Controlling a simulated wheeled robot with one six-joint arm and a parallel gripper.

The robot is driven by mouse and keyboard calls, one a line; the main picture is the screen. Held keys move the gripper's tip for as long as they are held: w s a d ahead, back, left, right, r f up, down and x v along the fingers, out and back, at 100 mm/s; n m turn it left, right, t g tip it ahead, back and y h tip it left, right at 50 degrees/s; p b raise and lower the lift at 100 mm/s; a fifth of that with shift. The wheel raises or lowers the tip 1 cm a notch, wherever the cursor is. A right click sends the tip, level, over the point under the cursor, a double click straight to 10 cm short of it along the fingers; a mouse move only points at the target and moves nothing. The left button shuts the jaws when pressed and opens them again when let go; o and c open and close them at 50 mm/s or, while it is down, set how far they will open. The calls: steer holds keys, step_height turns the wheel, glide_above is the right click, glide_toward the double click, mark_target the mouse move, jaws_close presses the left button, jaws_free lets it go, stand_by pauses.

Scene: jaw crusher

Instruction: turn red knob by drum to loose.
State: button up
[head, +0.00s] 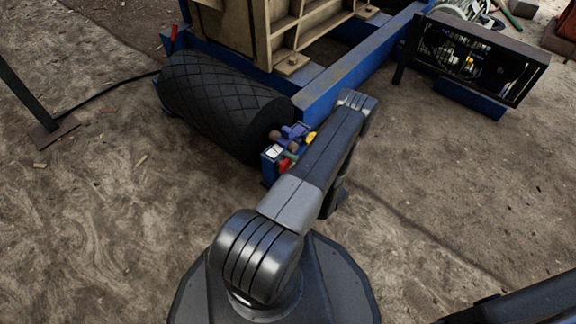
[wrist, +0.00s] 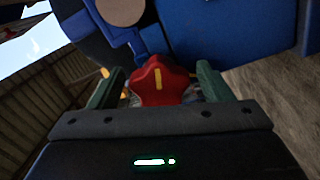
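The red knob (wrist: 160,88) is a lobed star shape with a yellow mark, seen in the wrist view in front of blue parts. In the head view it shows small and red (head: 284,165) on a blue box, beside the end of the black diamond-patterned drum (head: 205,105). My gripper (wrist: 158,76) has its two green fingers spread, one on each side of the knob. Narrow gaps seem to show between fingers and knob; contact is not clear. In the head view my arm hides most of the gripper.
The blue frame (head: 355,65) of the crusher runs behind the drum. A white label (head: 273,151) and a yellow part (head: 311,137) are close to the knob. A black-framed machine unit (head: 470,62) stands at the upper right. The dirt ground left and right is mostly clear.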

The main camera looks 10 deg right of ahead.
steer(key=p+v, duration=0.3)
steer(key=v, duration=1)
steer(key=shift+s+d, duration=0.25)
steer(key=shift+s, duration=0.05)
stand_by(0.5)
steer(key=b+x, duration=0.3)
steer(key=x, duration=1.1)
steer(key=shift+s+d, duration=0.15)
